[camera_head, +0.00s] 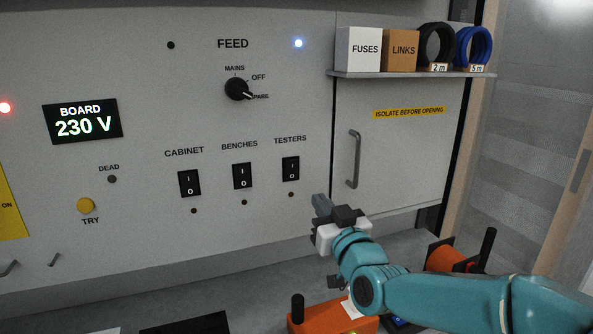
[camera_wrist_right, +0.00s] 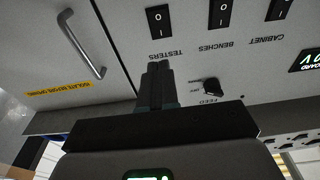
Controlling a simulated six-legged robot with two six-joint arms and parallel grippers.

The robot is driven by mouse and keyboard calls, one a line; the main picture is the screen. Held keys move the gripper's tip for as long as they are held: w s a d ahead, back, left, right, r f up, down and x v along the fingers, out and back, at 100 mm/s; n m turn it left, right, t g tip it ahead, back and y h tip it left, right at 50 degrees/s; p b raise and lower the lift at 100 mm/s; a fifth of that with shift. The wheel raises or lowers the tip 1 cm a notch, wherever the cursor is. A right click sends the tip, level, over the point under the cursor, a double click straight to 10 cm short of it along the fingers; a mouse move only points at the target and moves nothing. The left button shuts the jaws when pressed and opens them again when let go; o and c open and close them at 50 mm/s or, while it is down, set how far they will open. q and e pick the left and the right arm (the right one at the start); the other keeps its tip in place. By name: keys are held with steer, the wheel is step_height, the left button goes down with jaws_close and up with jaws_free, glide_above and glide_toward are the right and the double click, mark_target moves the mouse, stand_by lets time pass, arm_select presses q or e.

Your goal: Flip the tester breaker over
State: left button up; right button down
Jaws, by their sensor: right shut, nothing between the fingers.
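The tester breaker (camera_head: 290,168) is a black rocker switch marked I and O under the label TESTERS, rightmost of three on the grey panel. It also shows, upside down, in the right wrist view (camera_wrist_right: 160,21). A small dark lamp (camera_head: 291,194) sits below it. My right gripper (camera_head: 319,202) is shut and empty, below and right of the breaker in the head view. Its fingertips (camera_wrist_right: 158,68) point toward the panel, and in the wrist view they appear apart from the rocker. My left gripper is not in view.
The cabinet breaker (camera_head: 189,183) and benches breaker (camera_head: 242,176) are to the left. The FEED knob (camera_head: 238,89) points at SPARE, with a lit bluish lamp (camera_head: 298,43) above. The board display (camera_head: 82,121) reads 230 V. A door handle (camera_head: 353,159) protrudes at right.

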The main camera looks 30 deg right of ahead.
mark_target(293, 164)
steer(key=p+x, duration=0.3)
steer(key=x, duration=0.3)
steer(key=p+x, duration=0.3)
steer(key=x, duration=0.3)
steer(key=shift+w+a+r, duration=0.1)
steer(key=shift+w+r, duration=0.15)
steer(key=shift+w, duration=0.15)
steer(key=shift+w+r, duration=0.1)
steer(key=shift+w, duration=0.25)
steer(key=shift+w, duration=0.1)
steer(key=shift+p, duration=0.3)
steer(key=shift+w+r+p, duration=0.1)
steer(key=shift+r+p, duration=0.1)
steer(key=shift+p, duration=0.15)
steer(key=shift+f+g, duration=0.2)
steer(key=shift+g, duration=0.1)
